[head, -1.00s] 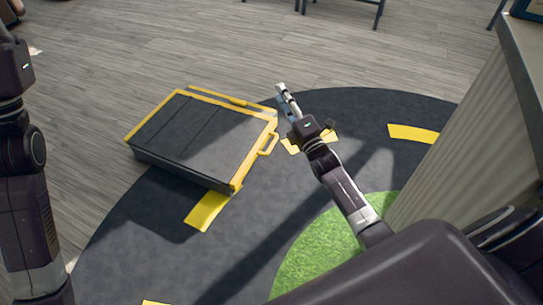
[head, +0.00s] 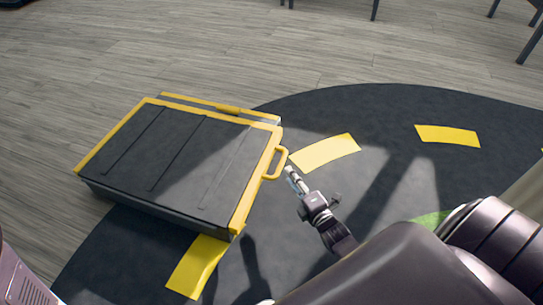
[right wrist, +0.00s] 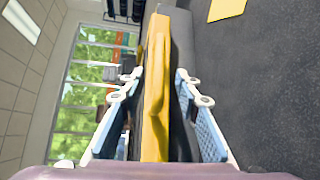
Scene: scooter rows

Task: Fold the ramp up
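The ramp (head: 180,160) is a dark grey ribbed panel with yellow edges. It lies low, partly on the wood floor and partly on the dark mat. A yellow loop handle (head: 277,162) sticks out from its right edge. My right gripper (head: 289,170) is just to the right of this handle, pointing toward it. In the right wrist view its two fingers (right wrist: 160,72) are apart, with a yellow bar (right wrist: 156,100) of the ramp in the space between them. I cannot tell whether they touch it. My left gripper is not in view.
The round dark mat (head: 330,115) has yellow marks (head: 325,152) and a bit of green at the right. Dark furniture legs (head: 528,42) stand at the back. The wood floor (head: 200,50) behind the ramp is clear.

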